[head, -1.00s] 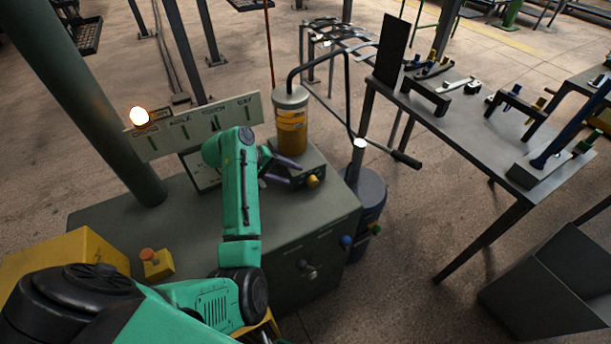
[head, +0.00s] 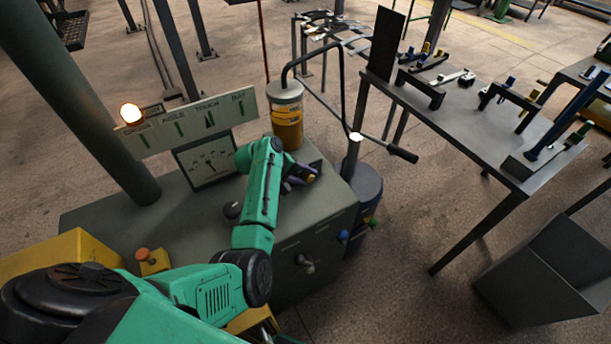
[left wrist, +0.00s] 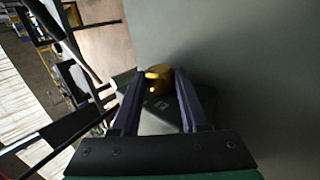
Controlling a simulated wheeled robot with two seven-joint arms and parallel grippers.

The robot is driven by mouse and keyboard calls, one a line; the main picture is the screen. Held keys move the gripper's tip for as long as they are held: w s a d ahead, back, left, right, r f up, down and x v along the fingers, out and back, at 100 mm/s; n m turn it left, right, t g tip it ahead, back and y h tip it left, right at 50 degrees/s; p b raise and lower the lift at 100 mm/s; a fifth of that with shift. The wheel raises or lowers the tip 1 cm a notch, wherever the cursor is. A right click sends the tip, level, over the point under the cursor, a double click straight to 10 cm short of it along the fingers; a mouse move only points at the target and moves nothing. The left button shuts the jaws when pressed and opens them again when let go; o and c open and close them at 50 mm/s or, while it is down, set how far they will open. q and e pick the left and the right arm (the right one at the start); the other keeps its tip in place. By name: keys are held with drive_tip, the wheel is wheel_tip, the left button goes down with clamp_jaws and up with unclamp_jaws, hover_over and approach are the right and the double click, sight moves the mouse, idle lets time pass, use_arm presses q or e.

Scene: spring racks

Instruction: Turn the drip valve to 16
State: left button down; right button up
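The drip valve appears as a small yellow knob (head: 312,177) on a dark block at the foot of the amber-filled bottle (head: 287,125). In the left wrist view the yellow knob (left wrist: 160,78) lies between the tips of my two purple fingers. My left gripper (head: 301,174) is at the knob; its fingers (left wrist: 158,76) are apart and flank it. I cannot tell whether they touch it. The scale marks and the number on the valve are not readable. My right gripper is not in view.
A white dial panel (head: 208,160) stands behind my left arm, below a labelled board (head: 190,122) with a lit lamp (head: 131,113). A red-orange button (head: 143,254) sits front left on the grey cabinet (head: 115,222). A dark bent pipe (head: 343,90) rises beside the bottle.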

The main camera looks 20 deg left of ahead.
use_arm(q)
drive_tip(key=shift+r, duration=0.1)
drive_tip(key=shift+r+g+y+p, duration=0.25)
drive_tip(key=shift+g+y+p, duration=0.3)
drive_tip(key=shift+p, duration=0.6)
drive_tip(key=shift+d+g+p, duration=0.1)
drive_tip(key=shift+g+p, duration=0.25)
drive_tip(key=shift+w+g+y, duration=0.2)
drive_tip(key=shift+g+y, duration=0.3)
drive_tip(key=shift+y, duration=0.05)
drive_tip(key=shift+d+f+g+y, duration=0.1)
drive_tip(key=shift+f+g+y, duration=0.1)
drive_tip(key=shift+g+y, duration=0.3)
drive_tip(key=shift+w+d+g+y+b, duration=0.15)
drive_tip(key=shift+g+y+b, duration=0.4)
drive_tip(key=shift+b, duration=0.35)
drive_tip(key=shift+g, duration=0.25)
drive_tip(key=shift+r, duration=0.1)
